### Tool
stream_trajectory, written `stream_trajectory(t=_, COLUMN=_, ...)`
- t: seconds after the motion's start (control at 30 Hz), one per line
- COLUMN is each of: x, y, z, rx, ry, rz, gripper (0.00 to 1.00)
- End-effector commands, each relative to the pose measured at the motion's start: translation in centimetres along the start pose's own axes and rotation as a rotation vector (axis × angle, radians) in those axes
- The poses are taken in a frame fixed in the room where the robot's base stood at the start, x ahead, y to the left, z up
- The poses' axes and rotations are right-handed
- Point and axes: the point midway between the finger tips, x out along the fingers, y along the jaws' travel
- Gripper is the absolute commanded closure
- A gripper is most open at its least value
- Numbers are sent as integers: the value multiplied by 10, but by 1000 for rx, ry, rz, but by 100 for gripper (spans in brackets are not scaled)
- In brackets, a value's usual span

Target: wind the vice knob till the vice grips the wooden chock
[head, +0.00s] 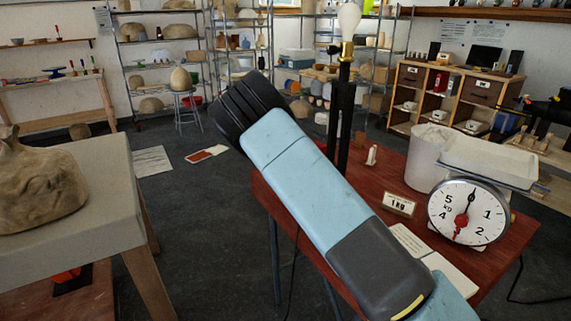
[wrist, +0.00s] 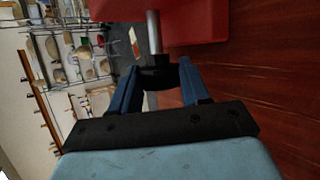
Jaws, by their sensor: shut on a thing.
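In the wrist view, my gripper (wrist: 158,76) has its two blue fingers closed on the sides of the dark vice knob (wrist: 156,70). A bare metal shaft (wrist: 153,32) runs from the knob to the red body of the vice (wrist: 195,18) at the top. The vice stands at the edge of the reddish wooden table (wrist: 270,90). Its jaws and the wooden chock are not visible in either view. In the head view my blue and grey arm crosses the middle, and neither the gripper nor the vice can be made out.
On the red table (head: 268,192) in the head view stand a lamp with a bulb (head: 349,20), a dial scale (head: 467,212), a white tub (head: 427,155) and a "1 kg" card (head: 399,204). A bench with a clay piece (head: 40,185) stands at left. Shelves line the back.

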Motion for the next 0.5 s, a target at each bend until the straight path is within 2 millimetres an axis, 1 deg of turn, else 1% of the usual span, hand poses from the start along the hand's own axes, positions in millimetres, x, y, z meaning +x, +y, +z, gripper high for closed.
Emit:
stream_trajectory(t=0.03, x=0, y=-4, z=-3, rx=2, ry=-1, rz=14, gripper=84)
stream_trajectory(t=0.5, x=2, y=-9, z=-2, rx=105, ry=-19, rz=263, gripper=84)
